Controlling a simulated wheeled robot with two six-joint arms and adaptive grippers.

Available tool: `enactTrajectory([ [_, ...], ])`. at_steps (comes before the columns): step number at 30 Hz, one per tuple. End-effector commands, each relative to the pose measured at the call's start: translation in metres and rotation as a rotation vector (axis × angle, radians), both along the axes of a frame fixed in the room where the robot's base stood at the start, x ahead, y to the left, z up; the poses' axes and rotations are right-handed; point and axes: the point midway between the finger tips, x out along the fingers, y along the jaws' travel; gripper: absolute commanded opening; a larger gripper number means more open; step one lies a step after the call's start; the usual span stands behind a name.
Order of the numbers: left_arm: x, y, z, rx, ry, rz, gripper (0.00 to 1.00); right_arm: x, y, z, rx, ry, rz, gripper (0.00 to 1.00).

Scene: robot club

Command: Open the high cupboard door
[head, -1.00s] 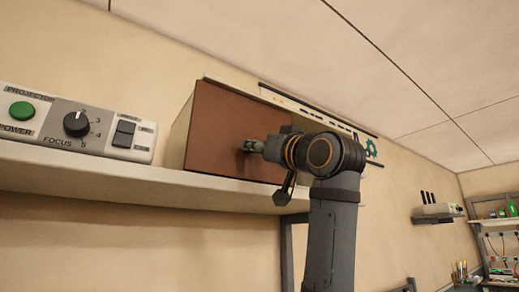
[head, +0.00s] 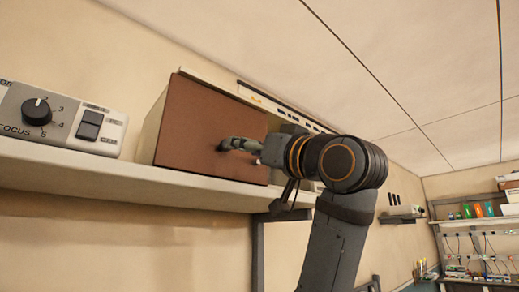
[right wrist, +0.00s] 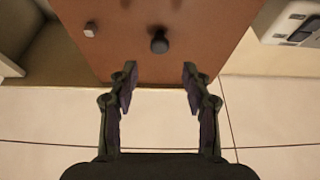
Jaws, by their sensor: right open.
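The high cupboard (head: 162,118) has cream sides and a brown door (head: 195,115), and stands on a wall shelf. The brown door also fills the top of the right wrist view (right wrist: 200,25). The knob is hidden in the head view. My left gripper is out of view.
A projector control box (head: 62,116) stands left of the cupboard on the cream shelf (head: 90,170). A small pale block (right wrist: 90,30) is on the door near its edge. A workbench rack (head: 480,225) is far right. The ceiling is close above.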

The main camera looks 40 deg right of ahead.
Motion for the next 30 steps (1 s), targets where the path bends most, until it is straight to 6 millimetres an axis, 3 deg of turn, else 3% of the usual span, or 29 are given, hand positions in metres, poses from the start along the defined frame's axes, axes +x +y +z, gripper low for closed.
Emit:
enactTrajectory([
  [6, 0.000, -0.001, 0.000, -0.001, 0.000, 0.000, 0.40, -0.036, -0.003, -0.014, 0.000, -0.001, -0.001, 0.49],
  [11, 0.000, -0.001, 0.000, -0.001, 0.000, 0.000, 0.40, -0.043, -0.004, -0.018, 0.001, 0.000, 0.000, 0.49],
  [26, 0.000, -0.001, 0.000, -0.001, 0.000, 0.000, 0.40, -0.043, -0.003, -0.018, 0.001, 0.002, 0.000, 0.49],
  [28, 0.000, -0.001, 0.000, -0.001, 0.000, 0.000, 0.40, -0.035, -0.003, -0.025, 0.000, 0.017, -0.001, 0.49],
  [30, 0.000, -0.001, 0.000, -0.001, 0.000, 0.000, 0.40, -0.013, -0.001, -0.044, -0.004, 0.060, -0.004, 0.49],
])
